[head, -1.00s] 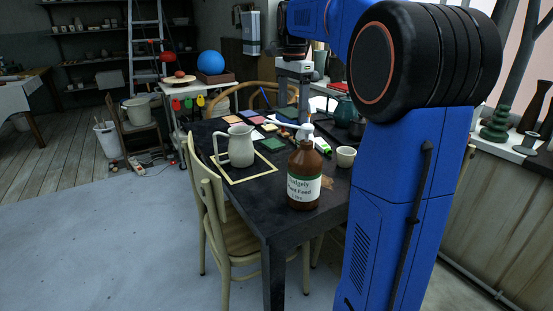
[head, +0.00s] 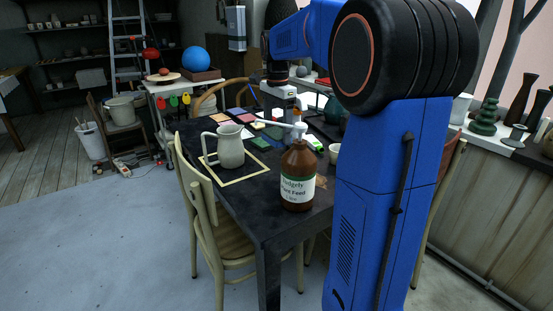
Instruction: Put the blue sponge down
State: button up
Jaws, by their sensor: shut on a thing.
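My gripper (head: 274,108) is at the end of my blue arm, low over the far part of the dark table (head: 215,178). Its pale body shows beyond the bottle pump, and its fingertips are small and partly hidden. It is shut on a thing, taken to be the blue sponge. I cannot make out the sponge clearly between the fingers. Whether it touches the table is too small to tell.
A brown pump bottle (head: 298,185) stands at the near edge. Several coloured squares, including a green one (head: 261,144), lie near the gripper. A wooden chair (head: 203,200) stands left.

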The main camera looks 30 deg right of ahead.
aim_at(277, 132)
jog(key=shift+f, duration=4.15)
jog(key=shift+f, duration=0.15)
jog(key=o, duration=1.1)
notch_tip(277, 132, up, 12)
jog(key=shift+r, duration=0.15)
